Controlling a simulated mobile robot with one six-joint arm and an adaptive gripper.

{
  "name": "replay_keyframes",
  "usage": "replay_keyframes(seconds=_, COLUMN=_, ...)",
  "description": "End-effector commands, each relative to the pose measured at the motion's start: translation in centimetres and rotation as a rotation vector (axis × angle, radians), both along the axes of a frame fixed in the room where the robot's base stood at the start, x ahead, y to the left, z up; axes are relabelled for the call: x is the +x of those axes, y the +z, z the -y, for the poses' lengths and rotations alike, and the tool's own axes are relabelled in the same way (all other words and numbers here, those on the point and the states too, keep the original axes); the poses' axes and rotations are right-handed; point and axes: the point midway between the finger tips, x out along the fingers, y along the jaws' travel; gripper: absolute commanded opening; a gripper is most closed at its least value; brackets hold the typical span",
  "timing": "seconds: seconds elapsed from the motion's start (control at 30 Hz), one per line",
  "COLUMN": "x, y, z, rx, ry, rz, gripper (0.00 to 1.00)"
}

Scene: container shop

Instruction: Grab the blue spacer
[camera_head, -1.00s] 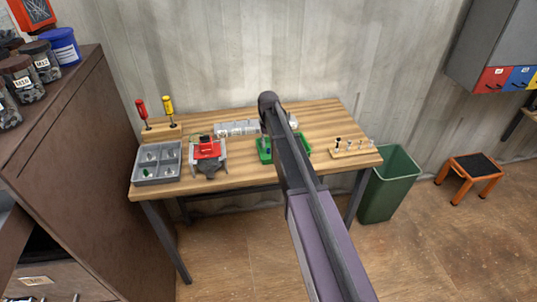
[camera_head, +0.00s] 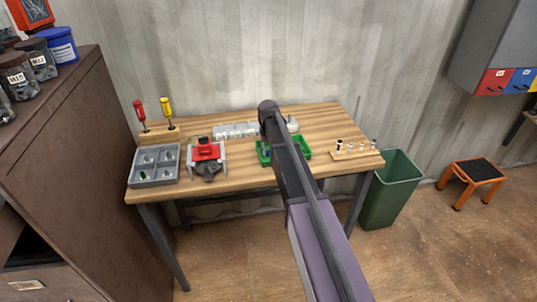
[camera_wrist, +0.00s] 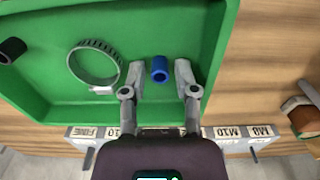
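The blue spacer (camera_wrist: 160,69), a short hollow cylinder, lies in the green tray (camera_wrist: 40,95) in the wrist view. My gripper (camera_wrist: 159,68) is open, with one finger on each side of the spacer. A gap shows between the spacer and each finger. In the head view the green tray (camera_head: 305,149) is on the workbench, partly hidden behind my arm. The spacer and my gripper's fingers cannot be made out there.
A hose clamp (camera_wrist: 95,64) and a black cylinder (camera_wrist: 11,50) also lie in the tray. Labelled bins (camera_wrist: 225,132) stand beside it. The workbench (camera_head: 237,179) also holds a grey divided tray (camera_head: 155,181), a red-and-grey fixture (camera_head: 207,152) and a wooden rack (camera_head: 357,155).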

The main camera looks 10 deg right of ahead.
Motion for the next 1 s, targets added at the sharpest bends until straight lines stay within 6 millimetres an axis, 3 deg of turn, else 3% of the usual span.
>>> replay_keyframes(seconds=0.1, x=0.0, y=0.0, z=0.0, rx=0.000, ry=0.000, rz=0.000, gripper=0.39)
replay_keyframes(seconds=0.2, x=0.0, y=0.0, z=0.0, rx=0.000, ry=0.000, rz=0.000, gripper=0.18)
replay_keyframes(seconds=0.27, x=0.0, y=0.0, z=0.0, rx=0.000, ry=0.000, rz=0.000, gripper=0.09)
replay_keyframes(seconds=0.77, x=0.0, y=0.2, z=0.0, rx=0.000, ry=0.000, rz=0.000, gripper=0.08)
replay_keyframes(seconds=1.0, x=0.0, y=1.4, z=0.1, rx=0.000, ry=-0.001, rz=0.000, gripper=0.08)
